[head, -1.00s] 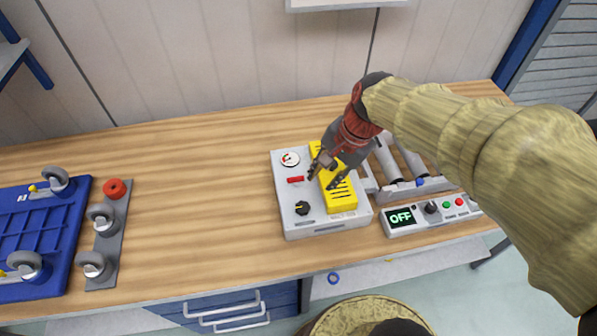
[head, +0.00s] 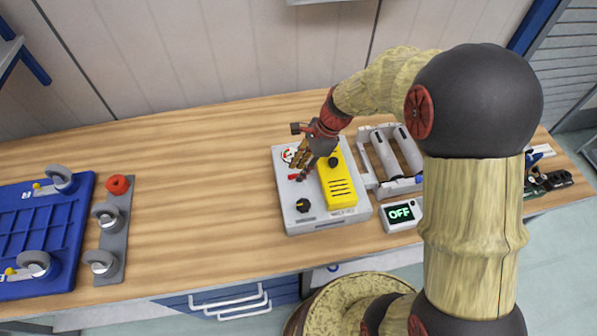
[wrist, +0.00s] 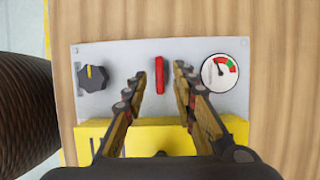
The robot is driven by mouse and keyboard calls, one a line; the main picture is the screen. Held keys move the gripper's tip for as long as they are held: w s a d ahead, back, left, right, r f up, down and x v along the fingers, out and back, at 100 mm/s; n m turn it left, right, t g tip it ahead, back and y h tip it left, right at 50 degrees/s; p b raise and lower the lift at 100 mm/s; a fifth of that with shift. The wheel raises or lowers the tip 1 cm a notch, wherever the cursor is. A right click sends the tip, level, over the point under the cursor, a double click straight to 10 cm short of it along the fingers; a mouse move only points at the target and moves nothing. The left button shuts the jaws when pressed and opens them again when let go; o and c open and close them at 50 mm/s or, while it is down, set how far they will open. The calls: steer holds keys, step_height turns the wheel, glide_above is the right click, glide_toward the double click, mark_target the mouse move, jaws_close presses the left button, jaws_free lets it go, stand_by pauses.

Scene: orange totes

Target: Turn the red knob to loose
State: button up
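The red knob is a narrow red bar on the grey device's panel. In the wrist view the red knob (wrist: 160,63) stands between my two fingertips, with a visible gap on each side. My gripper (wrist: 160,82) is open around it, and the fingers do not appear to touch it. In the head view my gripper (head: 298,166) is over the upper left part of the grey device (head: 318,222), and the red knob (head: 292,177) shows just below the fingers. I cannot make out any loose marking on the panel.
A black dial (wrist: 94,78) and a round gauge (wrist: 221,71) flank the red knob. A yellow block (head: 338,188) sits on the device. A display reading OFF (head: 401,213) is to the right. A blue tray (head: 45,228) and a grey strip (head: 113,232) are left. The middle table is clear.

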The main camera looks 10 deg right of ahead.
steer(key=shift+x, duration=0.75)
steer(key=c, duration=0.3)
steer(key=c, duration=0.4)
jaws_close()
